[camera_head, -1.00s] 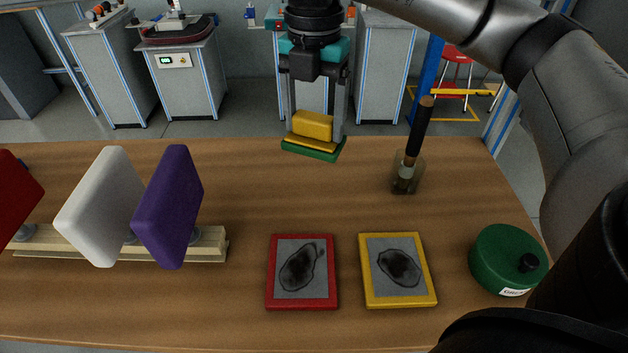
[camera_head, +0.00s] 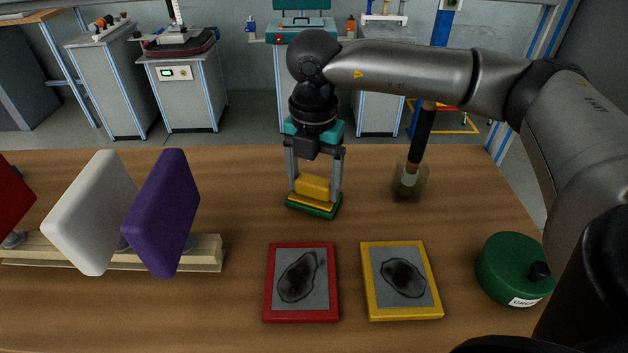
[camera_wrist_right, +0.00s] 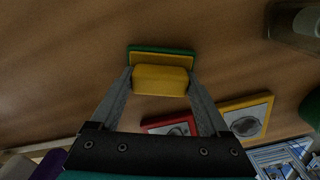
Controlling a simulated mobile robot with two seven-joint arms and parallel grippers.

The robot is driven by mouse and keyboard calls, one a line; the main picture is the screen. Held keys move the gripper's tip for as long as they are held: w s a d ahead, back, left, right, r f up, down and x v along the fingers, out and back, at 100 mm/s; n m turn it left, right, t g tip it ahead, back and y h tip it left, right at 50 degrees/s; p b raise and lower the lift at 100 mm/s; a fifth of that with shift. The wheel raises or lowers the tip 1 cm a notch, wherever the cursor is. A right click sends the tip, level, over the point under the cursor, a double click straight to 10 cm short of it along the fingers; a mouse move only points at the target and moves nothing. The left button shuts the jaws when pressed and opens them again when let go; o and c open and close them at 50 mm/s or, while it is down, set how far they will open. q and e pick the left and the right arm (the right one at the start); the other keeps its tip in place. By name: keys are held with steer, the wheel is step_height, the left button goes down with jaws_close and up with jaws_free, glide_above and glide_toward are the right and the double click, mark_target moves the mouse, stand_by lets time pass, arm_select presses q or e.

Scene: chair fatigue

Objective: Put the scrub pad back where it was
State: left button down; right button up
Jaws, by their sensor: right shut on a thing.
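The scrub pad has a yellow block-shaped grip (camera_head: 313,187) on a yellow layer with a green underside (camera_head: 314,209). My right gripper (camera_head: 315,190) points down and is shut on the yellow grip. In the right wrist view the yellow grip (camera_wrist_right: 160,80) sits between the two fingers, with the green edge (camera_wrist_right: 161,49) beyond it. The pad is at the back middle of the table, behind the red-framed tile. I cannot tell whether its underside touches the table. My left gripper is not in view.
A red-framed tile (camera_head: 301,283) and a yellow-framed tile (camera_head: 402,280) lie in front. A glass jar (camera_head: 409,181) with a dark-handled brush stands right of the pad. A green tin (camera_head: 513,269) is at right. White (camera_head: 92,213) and purple (camera_head: 161,213) panels stand in a wooden rack (camera_head: 208,254) at left.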

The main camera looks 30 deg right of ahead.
mark_target(313, 180)
steer(key=shift+f, duration=0.1)
steer(key=o, duration=0.8)
steer(key=shift+f, duration=0.1)
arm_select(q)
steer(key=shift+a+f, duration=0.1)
arm_select(e)
steer(key=o, duration=0.4)
steer(key=shift+c, duration=0.2)
steer(key=shift+r, duration=0.3)
step_height(313, 180, up, 6)
steer(key=shift+r+p, duration=0.25)
steer(key=shift+p, duration=0.55)
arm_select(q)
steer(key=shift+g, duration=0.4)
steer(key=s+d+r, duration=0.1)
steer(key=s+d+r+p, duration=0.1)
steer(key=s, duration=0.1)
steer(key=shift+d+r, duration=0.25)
arm_select(e)
step_height(313, 180, up, 5)
steer(key=shift+r, duration=0.2)
